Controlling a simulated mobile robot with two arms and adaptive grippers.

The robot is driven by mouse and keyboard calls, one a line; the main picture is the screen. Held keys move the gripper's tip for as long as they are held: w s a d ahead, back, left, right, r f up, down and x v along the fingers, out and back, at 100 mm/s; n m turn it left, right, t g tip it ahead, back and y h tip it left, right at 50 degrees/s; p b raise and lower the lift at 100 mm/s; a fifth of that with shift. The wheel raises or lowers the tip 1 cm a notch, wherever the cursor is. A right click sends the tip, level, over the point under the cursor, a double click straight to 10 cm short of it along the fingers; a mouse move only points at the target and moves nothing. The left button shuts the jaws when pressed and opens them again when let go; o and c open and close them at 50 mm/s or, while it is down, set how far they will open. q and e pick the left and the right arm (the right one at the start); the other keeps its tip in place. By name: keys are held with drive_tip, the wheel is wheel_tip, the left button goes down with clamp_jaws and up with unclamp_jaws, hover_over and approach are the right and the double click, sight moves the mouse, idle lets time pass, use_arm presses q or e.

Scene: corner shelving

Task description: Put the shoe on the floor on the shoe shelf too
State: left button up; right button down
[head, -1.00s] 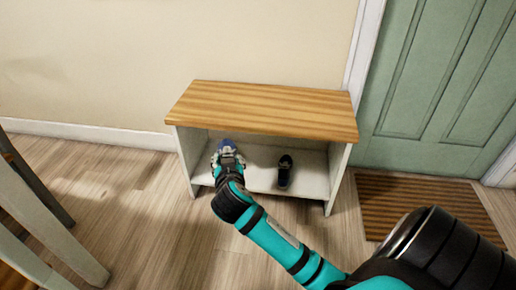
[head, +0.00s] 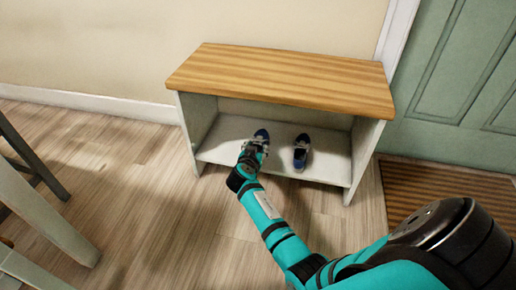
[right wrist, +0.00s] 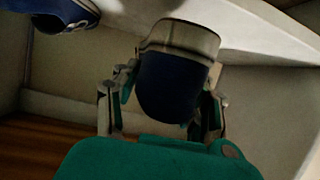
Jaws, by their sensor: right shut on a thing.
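The held shoe (head: 262,134), dark blue with a pale rim, is inside the low shoe shelf (head: 225,146). My right gripper (head: 254,150) is shut on it from the front. In the right wrist view the held shoe (right wrist: 178,85) sits between the two fingers (right wrist: 165,115). I cannot tell whether it rests on the shelf board. A second blue shoe (head: 301,152) stands on the board to the right, apart from the held one. Part of it shows at the top left of the right wrist view (right wrist: 65,15). My left gripper is not in view.
The shelf has a wooden top (head: 280,78) and white side panels (head: 366,145) close around the opening. A doormat (head: 440,195) and a green door (head: 460,100) are to the right. Grey furniture legs (head: 45,215) stand at the left.

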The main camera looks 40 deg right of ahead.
sight(255, 140)
drive_tip(key=w+d, duration=0.1)
drive_tip(key=w+d+b, duration=0.1)
drive_tip(key=w, duration=0.1)
drive_tip(key=w+d+b, duration=0.1)
drive_tip(key=w, duration=0.1)
drive_tip(key=shift+d+f, duration=0.25)
drive_tip(key=f+b, duration=0.3)
drive_tip(key=b, duration=0.1)
drive_tip(key=shift+w+d+f, duration=0.15)
drive_tip(key=shift+w+f, duration=0.15)
drive_tip(key=shift+f, duration=0.1)
drive_tip(key=shift+r, duration=0.2)
drive_tip(key=shift+f, duration=0.2)
drive_tip(key=c, duration=0.7)
unclamp_jaws()
